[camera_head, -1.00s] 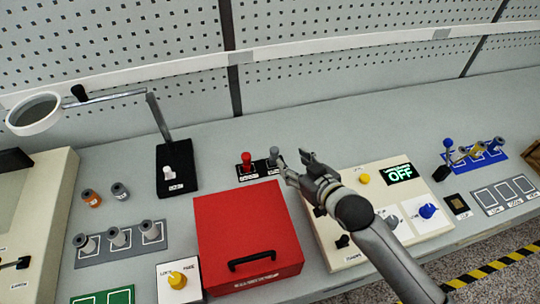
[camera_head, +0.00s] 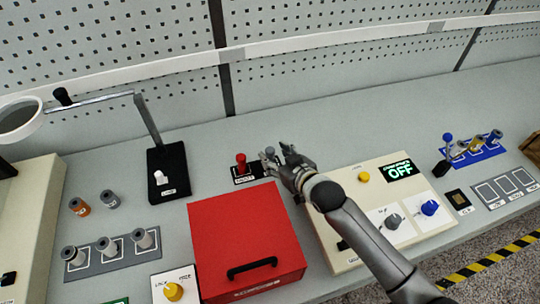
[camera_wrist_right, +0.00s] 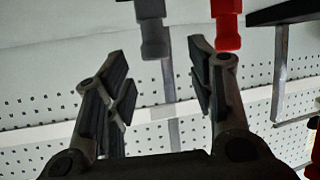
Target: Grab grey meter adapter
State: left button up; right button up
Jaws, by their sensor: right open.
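The grey meter adapter (camera_head: 289,150) stands at the right end of a small black holder, partly hidden by my right gripper in the head view. In the right wrist view the grey adapter (camera_wrist_right: 154,38) hangs at the top of the picture, just beyond and between the open fingertips. My right gripper (camera_head: 280,163) is open around or right beside the grey adapter; I cannot tell contact. Its fingers also show in the right wrist view (camera_wrist_right: 158,60). A red adapter (camera_head: 241,163) stands to the left in the same holder; it shows in the right wrist view too (camera_wrist_right: 227,25). My left gripper is out of view.
A red box (camera_head: 246,235) with a black handle is in front of the holder. A cream panel (camera_head: 350,213) with knobs and an OFF display lies right of it. A black-based lamp stand (camera_head: 167,175) is to the left. The bench behind is clear.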

aim_at(271, 150)
jog(key=shift+w+a+f+p, duration=0.2)
jog(key=shift+w+p, duration=0.15)
jog(key=shift+w, duration=0.25)
jog(key=shift+p+x, duration=0.35)
jog(key=shift+x, duration=1.5)
jog(key=shift+d+f, duration=0.1)
jog(key=shift+d, duration=0.05)
grip_shut()
